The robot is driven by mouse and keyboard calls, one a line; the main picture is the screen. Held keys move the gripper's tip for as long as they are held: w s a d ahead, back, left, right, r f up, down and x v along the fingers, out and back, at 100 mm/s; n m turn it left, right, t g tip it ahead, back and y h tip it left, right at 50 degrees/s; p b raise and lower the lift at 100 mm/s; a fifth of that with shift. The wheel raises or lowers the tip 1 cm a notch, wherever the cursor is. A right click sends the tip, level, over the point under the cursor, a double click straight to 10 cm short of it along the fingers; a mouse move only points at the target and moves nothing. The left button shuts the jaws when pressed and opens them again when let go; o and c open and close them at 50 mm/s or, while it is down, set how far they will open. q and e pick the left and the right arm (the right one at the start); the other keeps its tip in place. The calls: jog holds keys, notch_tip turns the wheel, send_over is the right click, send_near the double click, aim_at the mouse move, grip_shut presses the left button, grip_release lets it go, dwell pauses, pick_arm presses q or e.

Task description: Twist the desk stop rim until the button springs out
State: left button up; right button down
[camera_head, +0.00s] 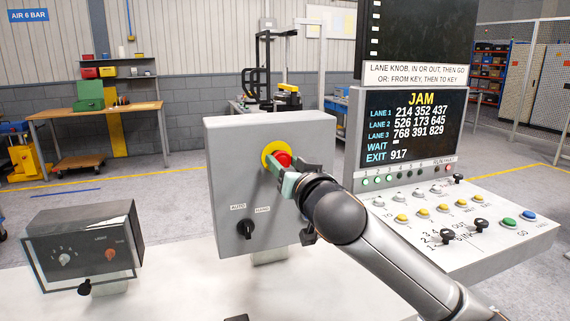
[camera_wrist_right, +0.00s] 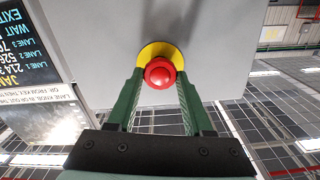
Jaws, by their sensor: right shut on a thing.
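The desk stop is a red mushroom button (camera_head: 283,159) on a yellow round plate (camera_head: 267,151), set on the front of a grey box (camera_head: 228,137). My right gripper (camera_head: 287,173) is at the button, its green fingers on either side. In the right wrist view the red button (camera_wrist_right: 160,73) sits between the two fingertips of my right gripper (camera_wrist_right: 160,80), which is shut on its rim. The yellow plate (camera_wrist_right: 146,51) shows behind it. I cannot tell whether the button is in or out. My left gripper is not in view.
Below the stop, a black AUTO/HAND selector (camera_head: 246,229) sits on the same box. A control desk (camera_head: 480,250) with buttons and knobs stands at right, under a JAM screen (camera_head: 412,130). A smaller dark box (camera_head: 85,243) with knobs stands on the pale bench at left.

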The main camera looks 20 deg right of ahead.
jog(key=m, duration=0.3)
jog(key=shift+f, duration=0.1)
jog(key=shift+d+m+p, duration=0.1)
jog(key=shift+m+p, duration=0.25)
jog(key=shift+m, duration=1.55)
jog(key=shift+c, duration=1.4)
grip_release()
jog(key=shift+s, duration=0.1)
jog(key=s, duration=1.2)
jog(key=shift+s+d+b, duration=0.15)
jog(key=shift+d+b, duration=0.05)
jog(key=shift+b, duration=0.2)
